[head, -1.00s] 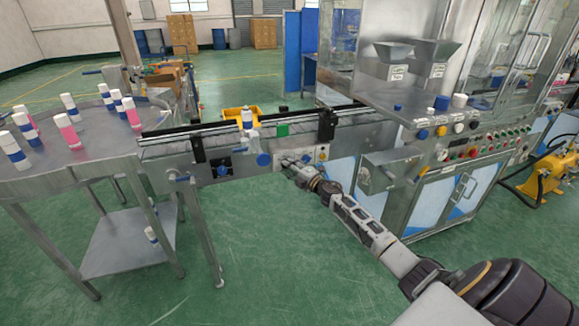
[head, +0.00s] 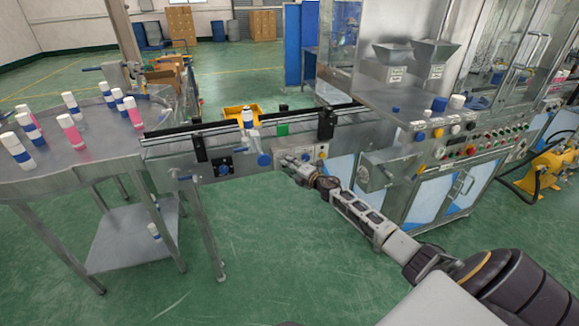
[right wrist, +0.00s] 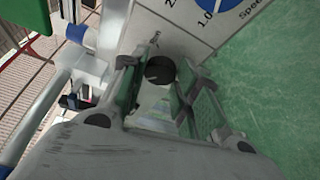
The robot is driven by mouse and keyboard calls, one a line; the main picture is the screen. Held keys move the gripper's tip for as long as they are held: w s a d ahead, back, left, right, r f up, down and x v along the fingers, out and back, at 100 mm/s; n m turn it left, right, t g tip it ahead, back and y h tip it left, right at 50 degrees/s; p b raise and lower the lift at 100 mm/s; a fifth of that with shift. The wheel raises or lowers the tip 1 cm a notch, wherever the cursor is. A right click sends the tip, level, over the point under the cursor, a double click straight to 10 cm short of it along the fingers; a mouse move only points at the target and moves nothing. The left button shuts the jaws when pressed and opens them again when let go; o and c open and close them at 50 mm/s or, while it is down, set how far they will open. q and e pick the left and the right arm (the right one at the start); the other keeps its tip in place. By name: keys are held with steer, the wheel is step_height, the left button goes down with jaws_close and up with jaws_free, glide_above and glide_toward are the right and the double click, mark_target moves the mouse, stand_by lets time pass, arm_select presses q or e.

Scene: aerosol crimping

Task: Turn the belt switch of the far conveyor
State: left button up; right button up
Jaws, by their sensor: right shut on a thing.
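The far conveyor (head: 180,150) runs from the round table to the machine, with a light control panel (head: 312,150) on its near side. The gripper largely hides the knob in the head view. Beside it on the panel is a blue dial face (right wrist: 212,5) marked with numbers and "Speed". My left gripper is not in view.
A round metal table (head: 80,160) with several white, blue and pink cans stands at the left. The machine (head: 440,150) with buttons and hoppers is at the right. Green floor is free in front.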

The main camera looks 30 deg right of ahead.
steer(key=shift+a+f, duration=0.15)
steer(key=o, duration=1)
steer(key=shift+s+d+r, duration=0.2)
steer(key=shift+s+d, duration=0.1)
steer(key=shift+s, duration=1.65)
steer(key=shift+s+d+r, duration=0.15)
steer(key=shift+s+d, duration=0.2)
steer(key=shift+s, duration=1.65)
steer(key=shift+s+d+r, duration=0.2)
steer(key=shift+s+d, duration=0.1)
steer(key=shift+s, duration=1.65)
